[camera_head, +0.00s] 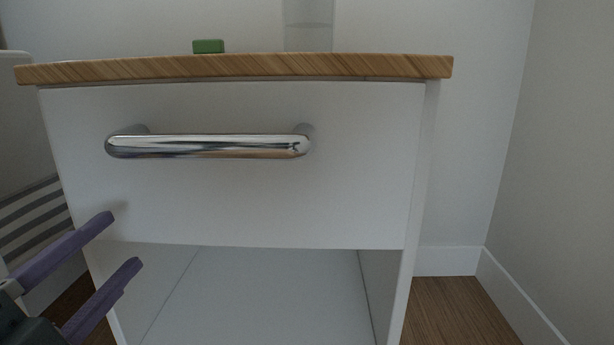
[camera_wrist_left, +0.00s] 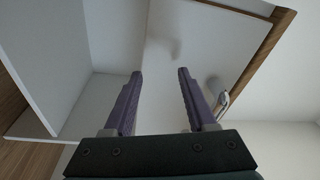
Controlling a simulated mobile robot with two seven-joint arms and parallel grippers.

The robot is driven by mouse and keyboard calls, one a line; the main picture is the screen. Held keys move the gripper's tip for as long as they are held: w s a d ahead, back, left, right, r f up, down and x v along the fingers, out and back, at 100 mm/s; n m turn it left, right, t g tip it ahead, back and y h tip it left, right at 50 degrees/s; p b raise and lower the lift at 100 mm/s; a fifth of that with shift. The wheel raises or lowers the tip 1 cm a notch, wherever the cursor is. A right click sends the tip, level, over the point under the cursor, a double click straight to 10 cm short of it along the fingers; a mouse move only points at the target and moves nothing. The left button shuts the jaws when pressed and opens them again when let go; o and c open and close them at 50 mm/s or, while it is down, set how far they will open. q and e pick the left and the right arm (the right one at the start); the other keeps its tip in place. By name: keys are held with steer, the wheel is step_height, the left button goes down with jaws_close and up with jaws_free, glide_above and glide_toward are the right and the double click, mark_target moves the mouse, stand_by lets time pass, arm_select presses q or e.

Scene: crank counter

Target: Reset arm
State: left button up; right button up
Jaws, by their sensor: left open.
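My left gripper (camera_head: 124,240) is at the lower left of the head view, with two purple fingers apart and nothing between them. It is in front of the lower left part of a white cabinet, below and left of the drawer handle. In the left wrist view the same gripper (camera_wrist_left: 160,74) points at the white cabinet front, its fingers spread and empty. My right gripper is not in view.
A white drawer front (camera_head: 250,205) with a chrome bar handle (camera_head: 208,146) sits under a wooden top (camera_head: 240,66). A green block (camera_head: 208,46) and a pale translucent cylinder (camera_head: 308,25) stand on the top. An open compartment (camera_head: 260,295) lies below the drawer. Walls are behind and right.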

arm_select(q)
steer(key=s+f+n+g+y, duration=0.1)
steer(key=s+f+n+g, duration=0.6)
steer(key=s, duration=0.4)
steer(key=s+f+n+g+y, duration=0.2)
steer(key=s+f+n+g, duration=0.2)
steer(key=s+n+g, duration=0.5)
step_height(320, 180, up, 113)
steer(key=s+m+p, duration=0.1)
steer(key=p, duration=11.2)
steer(key=shift+s+d+t, duration=0.3)
steer(key=shift+s+d, duration=0.05)
steer(key=shift+d, duration=0.05)
